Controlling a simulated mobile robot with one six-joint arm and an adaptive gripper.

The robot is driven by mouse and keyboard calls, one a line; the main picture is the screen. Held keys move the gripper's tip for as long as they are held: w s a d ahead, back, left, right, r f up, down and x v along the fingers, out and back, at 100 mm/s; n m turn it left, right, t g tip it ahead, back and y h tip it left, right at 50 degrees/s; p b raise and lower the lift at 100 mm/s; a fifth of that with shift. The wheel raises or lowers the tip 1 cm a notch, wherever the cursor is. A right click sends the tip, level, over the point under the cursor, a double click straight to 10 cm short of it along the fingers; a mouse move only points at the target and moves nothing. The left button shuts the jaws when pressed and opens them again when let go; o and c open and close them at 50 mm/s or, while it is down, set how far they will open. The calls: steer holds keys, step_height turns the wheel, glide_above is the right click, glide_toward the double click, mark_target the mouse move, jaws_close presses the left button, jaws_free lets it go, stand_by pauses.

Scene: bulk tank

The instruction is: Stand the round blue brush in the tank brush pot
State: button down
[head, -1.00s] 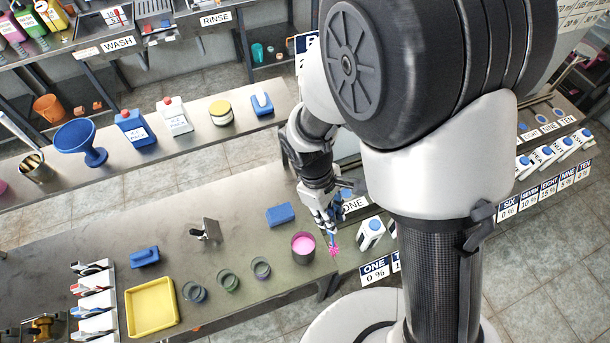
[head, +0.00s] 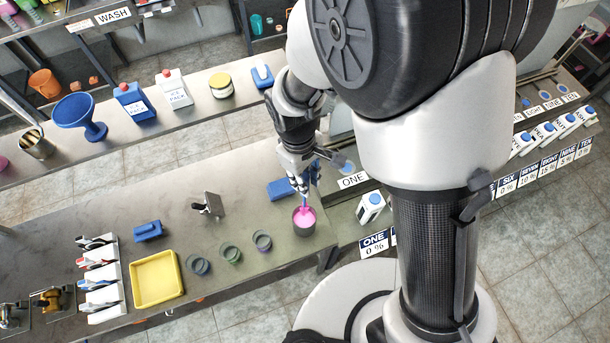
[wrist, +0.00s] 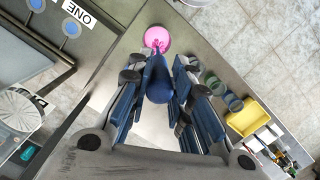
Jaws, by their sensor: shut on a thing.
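No label on the pot is readable.
A blue block (head: 281,189) lies close behind the pot. Several small glass cups (head: 230,253) stand to its left, then a yellow tray (head: 157,279). A white bottle (head: 370,207) stands right, near the ONE label.

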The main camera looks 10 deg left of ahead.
steer(key=shift+f+b, duration=3.85)
steer(key=shift+f, duration=1.25)
steer(key=c, duration=1.4)
jaws_free()
steer(key=shift+o, duration=0.2)
steer(key=shift+r, duration=0.15)
steer(key=r, duration=0.7)
steer(key=a+r, duration=0.1)
steer(key=r, duration=0.3)
steer(key=shift+w+r, duration=0.3)
steer(key=shift+r, duration=0.05)
